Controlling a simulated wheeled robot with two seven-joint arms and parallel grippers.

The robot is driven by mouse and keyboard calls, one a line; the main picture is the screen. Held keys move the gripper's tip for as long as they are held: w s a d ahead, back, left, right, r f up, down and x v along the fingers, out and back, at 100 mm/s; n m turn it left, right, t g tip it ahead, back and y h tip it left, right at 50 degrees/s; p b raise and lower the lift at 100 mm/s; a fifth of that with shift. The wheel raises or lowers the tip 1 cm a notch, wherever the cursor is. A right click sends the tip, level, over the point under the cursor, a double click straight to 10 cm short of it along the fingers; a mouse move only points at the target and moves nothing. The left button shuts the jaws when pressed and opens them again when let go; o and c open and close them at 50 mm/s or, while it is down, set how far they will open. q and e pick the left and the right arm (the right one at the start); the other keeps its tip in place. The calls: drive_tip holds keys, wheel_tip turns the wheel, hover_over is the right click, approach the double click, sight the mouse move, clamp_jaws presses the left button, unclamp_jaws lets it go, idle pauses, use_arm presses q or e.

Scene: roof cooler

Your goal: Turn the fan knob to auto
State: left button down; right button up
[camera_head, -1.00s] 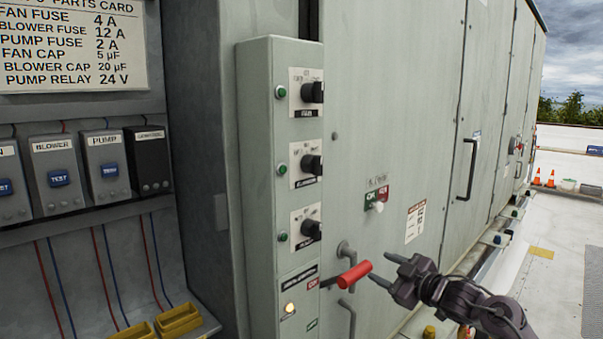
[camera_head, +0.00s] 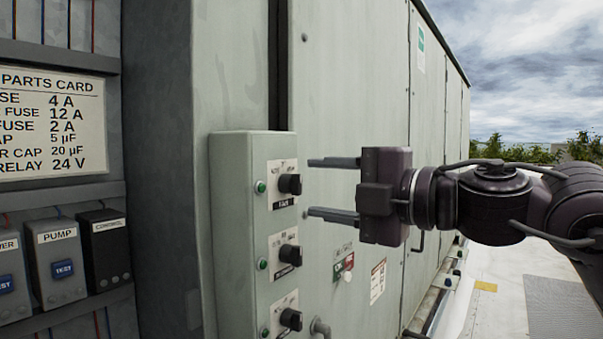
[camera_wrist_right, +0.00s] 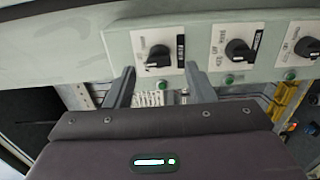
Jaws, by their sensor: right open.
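The fan knob (camera_head: 290,184) is the black top knob on the pale green control box (camera_head: 232,230). Its white plate has a black label below it that looks like FAN. My right gripper (camera_head: 310,187) is open at the knob's height, just to its right, with its two fingers one above the other and pointing at it. In the right wrist view, the fan knob (camera_wrist_right: 158,56) lies ahead between the open fingers (camera_wrist_right: 159,72), with no clear contact. The knob's exact setting is too small to read. My left gripper is not in view.
A middle knob (camera_head: 290,254) and a lower knob (camera_head: 290,319) sit below, each with a green lamp beside it. A parts card (camera_head: 50,122) and relay boxes (camera_head: 55,262) are at the left. Cabinet doors stretch behind my right arm.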

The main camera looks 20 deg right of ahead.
sight(299, 186)
drive_tip(key=x, duration=0.2)
drive_tip(key=p+x, duration=0.1)
drive_tip(key=x, duration=0.1)
drive_tip(key=shift+s+a+r, duration=0.15)
drive_tip(key=shift+s+a, duration=0.1)
drive_tip(key=shift+w+a, duration=0.1)
drive_tip(key=shift+w, duration=0.05)
drive_tip(key=shift+d, duration=0.2)
drive_tip(key=shift+a, duration=0.1)
drive_tip(key=c, duration=1)
drive_tip(key=shift+o, duration=0.2)
